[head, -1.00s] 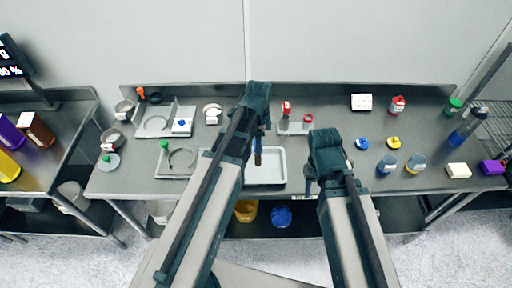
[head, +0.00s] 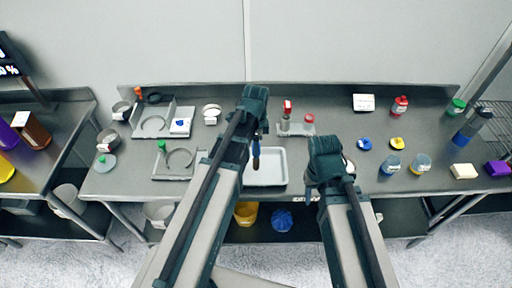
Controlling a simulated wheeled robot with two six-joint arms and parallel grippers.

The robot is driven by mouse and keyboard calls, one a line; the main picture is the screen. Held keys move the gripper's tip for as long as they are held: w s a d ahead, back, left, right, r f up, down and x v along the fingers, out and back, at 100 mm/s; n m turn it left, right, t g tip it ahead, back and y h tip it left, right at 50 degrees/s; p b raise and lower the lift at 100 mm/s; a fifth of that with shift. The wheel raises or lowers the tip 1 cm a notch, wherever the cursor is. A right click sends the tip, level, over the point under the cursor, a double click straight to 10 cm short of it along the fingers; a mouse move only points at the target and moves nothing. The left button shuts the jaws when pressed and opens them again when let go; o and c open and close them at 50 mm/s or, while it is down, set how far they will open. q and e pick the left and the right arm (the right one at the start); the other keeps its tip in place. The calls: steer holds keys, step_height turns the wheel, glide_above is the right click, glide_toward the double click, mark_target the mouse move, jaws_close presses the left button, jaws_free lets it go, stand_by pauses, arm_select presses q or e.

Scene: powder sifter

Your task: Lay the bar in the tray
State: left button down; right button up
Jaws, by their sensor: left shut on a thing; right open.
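The white tray (head: 272,173) lies on the middle of the steel table, near its front edge, partly hidden by my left arm. My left gripper (head: 258,132) is over the tray's left side, shut on a thin upright bar (head: 256,161) with a brownish lower end. The bar hangs in front of the tray's left part; whether it touches the tray cannot be told. My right gripper (head: 330,183) is open, right of the tray near the table's front edge; its fingers are mostly hidden by its own wrist.
A grey holder with red-topped items (head: 297,125) stands behind the tray. Grey fixture trays (head: 185,128) stand at the left. The table between the holder and jars is fairly clear.

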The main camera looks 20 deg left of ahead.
arm_select(q)
steer(key=shift+c, duration=1.6)
jaws_free()
steer(key=shift+r, duration=0.1)
step_height(320, 180, up, 12)
steer(key=p, duration=1.2)
steer(key=s+d+n+y, duration=0.1)
steer(key=s+d+n, duration=0.9)
steer(key=s, duration=0.4)
steer(key=shift+s+d+n, duration=0.25)
steer(key=shift+d+n, duration=0.1)
steer(key=shift+n, duration=0.25)
